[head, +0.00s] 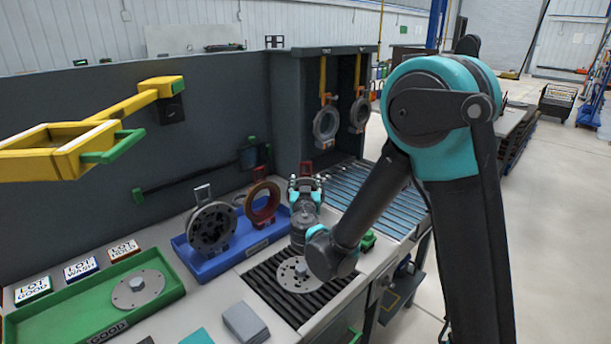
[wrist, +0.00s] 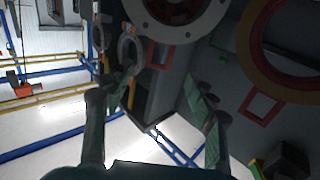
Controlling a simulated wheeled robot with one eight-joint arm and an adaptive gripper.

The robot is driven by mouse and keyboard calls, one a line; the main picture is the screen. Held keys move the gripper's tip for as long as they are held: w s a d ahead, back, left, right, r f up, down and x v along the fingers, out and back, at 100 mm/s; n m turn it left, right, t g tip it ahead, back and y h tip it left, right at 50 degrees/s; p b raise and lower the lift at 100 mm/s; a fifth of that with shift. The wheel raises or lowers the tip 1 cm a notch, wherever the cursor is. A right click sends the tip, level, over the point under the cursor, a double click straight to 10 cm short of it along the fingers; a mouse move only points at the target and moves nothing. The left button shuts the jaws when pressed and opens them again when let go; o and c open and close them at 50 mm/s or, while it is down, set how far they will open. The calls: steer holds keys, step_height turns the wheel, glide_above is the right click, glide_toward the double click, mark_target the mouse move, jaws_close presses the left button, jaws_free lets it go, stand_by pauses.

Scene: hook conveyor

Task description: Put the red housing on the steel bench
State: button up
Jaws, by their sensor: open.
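A copper-red ring housing (head: 264,203) with a red loop handle stands upright in the blue tray; the wrist view shows it at right (wrist: 252,50), its red loop (wrist: 262,106) beside it. Another housing with a grey bolted face and reddish inner ring (wrist: 178,12) is at the top of the wrist view, its red loop (wrist: 160,55) appearing between my fingers. In the head view that loop (head: 306,168) rises behind my gripper (head: 306,184), which hides most of this housing. My gripper (wrist: 157,84) is open; contact cannot be told. The pale bench top (head: 228,280) is in front.
A grey flanged housing (head: 212,228) stands in the blue tray (head: 190,252). A green tray (head: 60,318) holds a flange disc. Another disc (head: 298,275) lies on the black grating. Grey rings (head: 326,124) hang from hooks. A yellow arm (head: 60,150) juts in at left.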

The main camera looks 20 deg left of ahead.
steer(key=shift+v, duration=1.3)
steer(key=w+d+f+m+g+h, duration=0.1)
steer(key=w+d+h, duration=0.1)
steer(key=d, duration=0.6)
steer(key=w+d+f+m+g+h, duration=0.1)
steer(key=d+h, duration=0.2)
steer(key=d, duration=0.5)
steer(key=s+d+f+m+g+h, duration=0.1)
steer(key=s+d+f+g+h, duration=0.15)
steer(key=d, duration=0.55)
steer(key=s+d+f+m+g+h, duration=0.1)
steer(key=s+d+f+g, duration=0.15)
steer(key=d, duration=0.65)
steer(key=s+d+f+g+y, duration=0.2)
steer(key=s+d+f+g, duration=0.1)
steer(key=s, duration=0.6)
steer(key=s+d+f+n+g+y, duration=0.1)
steer(key=s+d+f+g+y, duration=0.1)
steer(key=s, duration=0.8)
step_height(320, 180, down, 4)
steer(key=d+g, duration=0.1)
steer(key=d, duration=0.1)
steer(key=shift+d, duration=0.4)
steer(key=shift+r, duration=0.1)
